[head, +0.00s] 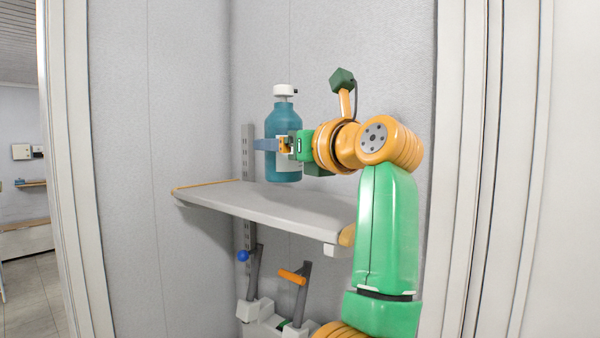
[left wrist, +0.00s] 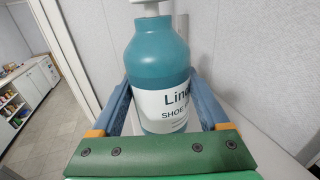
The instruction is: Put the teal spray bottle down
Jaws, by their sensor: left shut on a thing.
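The teal spray bottle (head: 283,119) is upright, with a white cap and a white label, over the back part of the grey wall shelf (head: 262,204). Its base shows close to the shelf top; I cannot tell if it touches. My left gripper (head: 274,145) is shut on the bottle's middle from the right side. In the left wrist view the bottle (left wrist: 158,65) stands between the two blue fingers, its label partly readable as "SHOE". The green palm hides its lower part. My right gripper is not in view.
The shelf is otherwise bare, with free room to the left and in front of the bottle. Walls close in behind and at the left. Below the shelf is a grey device with levers, one with an orange handle (head: 291,276) and one with a blue knob (head: 243,256).

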